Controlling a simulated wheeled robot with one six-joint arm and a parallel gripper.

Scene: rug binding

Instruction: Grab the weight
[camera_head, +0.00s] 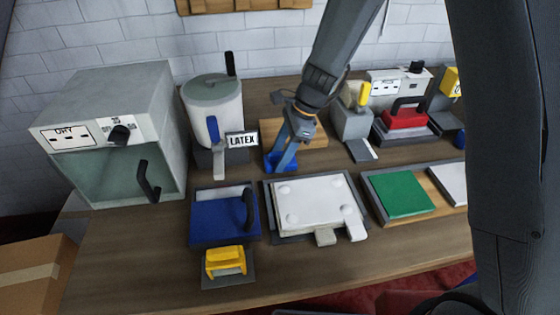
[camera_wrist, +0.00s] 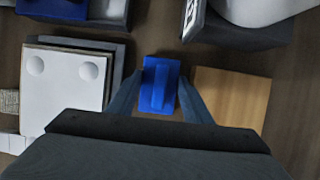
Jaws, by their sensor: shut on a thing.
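A small blue block with a raised grip on top, which I take to be the weight (camera_head: 270,160), is at the middle of the table beside a wooden board. It also shows in the wrist view (camera_wrist: 160,72), between my fingers. My gripper (camera_head: 285,158) reaches down to it from above, with one finger on each side, and is shut on it. In the wrist view my gripper (camera_wrist: 158,102) partly frames the block. I cannot tell whether the block is still touching the table.
A wooden board (camera_head: 312,132) lies right behind the block. A white-topped plate (camera_head: 318,203) is in front. A latex pot (camera_head: 213,105) and grey dryer box (camera_head: 115,120) stand left. A blue pad (camera_head: 222,222), yellow-handled piece (camera_head: 225,262) and green panel (camera_head: 402,194) lie around.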

